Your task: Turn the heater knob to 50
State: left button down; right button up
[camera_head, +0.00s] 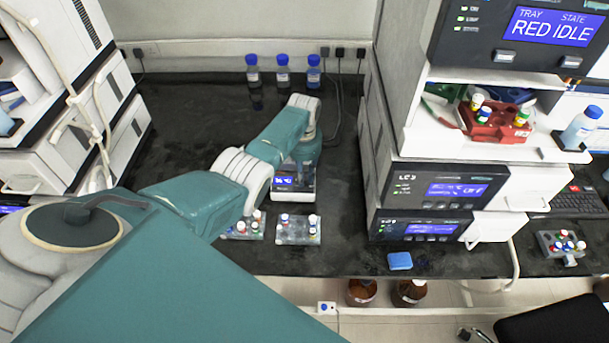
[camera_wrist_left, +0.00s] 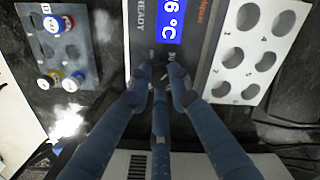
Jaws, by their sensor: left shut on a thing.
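The heater (camera_head: 292,195) is a small white unit with a blue lit display at the middle of the dark bench. In the left wrist view its dark front panel (camera_wrist_left: 205,45) shows a display (camera_wrist_left: 171,22) reading a cut-off "6 °C" and the word READY. My left gripper (camera_wrist_left: 158,78) reaches down over the heater, its dark blue fingers closed together at the panel just below the display. They are shut on the heater knob, which is mostly hidden between the fingertips. My right gripper is not in view.
Two clear vial racks, left (camera_head: 243,230) and right (camera_head: 298,232), stand in front of the heater near the bench edge. Several blue-capped bottles (camera_head: 283,75) stand at the back. Stacked instruments (camera_head: 440,188) rise at right; a blue block (camera_head: 400,261) lies before them.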

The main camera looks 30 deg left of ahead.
pick_arm(q)
jog(key=m, duration=0.6)
jog(key=shift+s+a+f+m, duration=0.1)
jog(key=shift+s+m, duration=0.05)
jog(key=shift+m, duration=0.15)
jog(key=m+b, duration=0.1)
jog(key=m, duration=0.4)
jog(key=shift+a, duration=0.1)
jog(key=m+b, duration=0.1)
jog(key=m, duration=0.4)
jog(key=shift+m+b, duration=0.35)
jog(key=shift+m, duration=0.05)
jog(key=m, duration=0.1)
jog(key=m+b, duration=0.1)
jog(key=m, duration=0.1)
jog(key=shift+w, duration=0.25)
jog(key=shift+r+m, duration=0.25)
jog(key=shift+m, duration=0.55)
jog(key=shift+w+a+r, duration=0.1)
jog(key=shift+w, duration=0.05)
jog(key=c, duration=1.6)
grip_release()
